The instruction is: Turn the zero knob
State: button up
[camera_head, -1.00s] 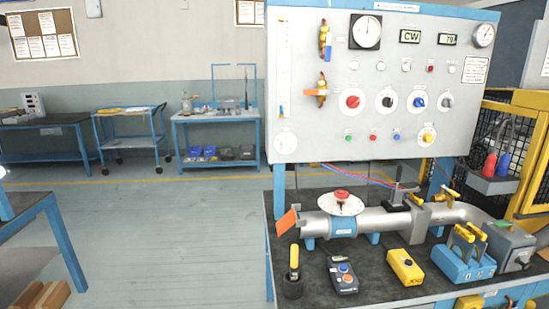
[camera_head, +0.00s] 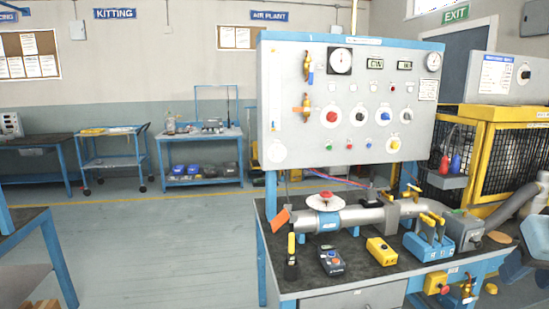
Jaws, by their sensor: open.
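A grey upright panel (camera_head: 300,60) with a blue top edge stands at the back of the bench. Its labels are too small to read, so I cannot tell for sure which control is the zero knob. A pale round knob or dial (camera_head: 277,150) sits at the panel's lower left, below a vertical scale tube (camera_head: 276,90). My gripper is not in view.
A silver pipe (camera_head: 365,214) with a red-topped white disc (camera_head: 325,201) lies on the dark bench top (camera_head: 335,280). In front are a handheld meter (camera_head: 332,262) and a yellow box (camera_head: 381,251). A yellow cage (camera_head: 512,150) stands right.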

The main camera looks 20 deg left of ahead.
aim_at(277, 153)
jog(key=u, duration=0.95)
jog(key=i, duration=1.3)
jog(key=u, duration=0.05)
